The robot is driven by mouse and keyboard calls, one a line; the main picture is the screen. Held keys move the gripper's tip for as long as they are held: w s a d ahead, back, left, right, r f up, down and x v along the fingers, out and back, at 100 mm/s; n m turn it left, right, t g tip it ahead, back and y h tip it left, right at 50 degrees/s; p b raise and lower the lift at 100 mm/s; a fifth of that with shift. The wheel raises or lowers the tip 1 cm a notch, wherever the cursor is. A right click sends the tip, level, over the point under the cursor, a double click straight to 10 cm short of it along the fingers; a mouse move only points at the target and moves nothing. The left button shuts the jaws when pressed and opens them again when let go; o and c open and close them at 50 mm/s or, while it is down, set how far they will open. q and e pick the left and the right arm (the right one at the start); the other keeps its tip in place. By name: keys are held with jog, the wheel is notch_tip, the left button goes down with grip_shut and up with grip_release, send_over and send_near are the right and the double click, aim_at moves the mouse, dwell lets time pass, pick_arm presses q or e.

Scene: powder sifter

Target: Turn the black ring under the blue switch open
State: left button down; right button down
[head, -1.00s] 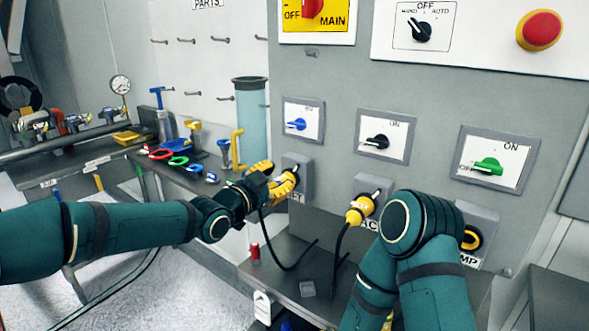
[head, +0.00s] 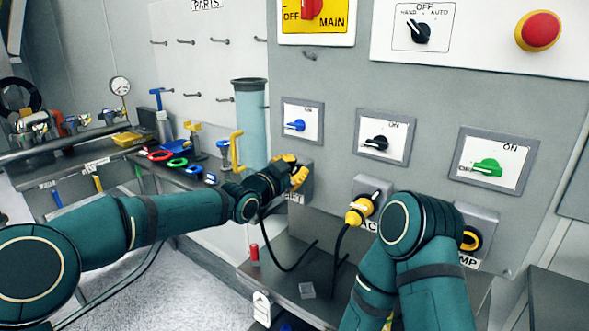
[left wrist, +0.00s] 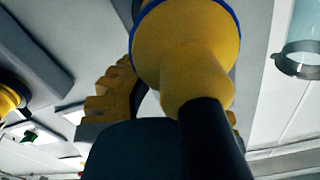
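The blue switch (head: 296,125) is on the panel, its handle lying roughly level. My left gripper (head: 299,174) is at the socket box (head: 308,178) right below it, with yellow fingers and a dark palm. In the left wrist view, a yellow plug with a blue rim (left wrist: 190,50) and a black cable (left wrist: 213,140) fills the middle. A yellow finger (left wrist: 112,95) shows left of and behind the plug; whether it touches is unclear. The black ring is hidden or cannot be made out. My right arm is bent at lower right, its gripper out of view.
A black switch (head: 377,143) and a green switch (head: 487,167) are to the right. A yellow plug (head: 360,210) sits in the middle socket, its cable hanging over a grey ledge (head: 290,280). A bench with tools (head: 180,170) and a clear cylinder (head: 250,125) stand left.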

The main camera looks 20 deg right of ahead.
pick_arm(q)
jog(key=shift+a+r, duration=0.1)
jog(key=shift+r, duration=0.05)
dwell(0.4)
jog(key=shift+w+a+r+n+p, duration=0.15)
jog(key=shift+w+n+p, duration=0.05)
jog(key=shift+n+p, duration=0.4)
jog(key=shift+w+a+r+n+p, duration=0.2)
jog(key=shift+n+p, duration=0.25)
jog(key=shift+n, duration=0.15)
jog(key=shift+w+a+n+p, duration=0.15)
jog(key=shift+w+n+p, duration=0.25)
jog(key=shift+n, duration=0.5)
jog(key=shift+w+a+n+p, duration=0.3)
jog(key=shift+n+p, duration=0.15)
jog(key=shift+n, duration=0.45)
jog(key=n, duration=0.2)
jog(key=shift+w+a+f+n, duration=0.15)
jog(key=shift+w+a+n, duration=0.15)
jog(key=shift+w+a, duration=0.1)
jog(key=shift+w+a+f+n+b, duration=0.1)
jog(key=shift+w+a+n+b, duration=0.15)
jog(key=shift+n, duration=0.6)
jog(key=shift+w+a+f+n+b, duration=0.15)
jog(key=shift+w+n, duration=0.15)
jog(key=shift+n, duration=0.55)
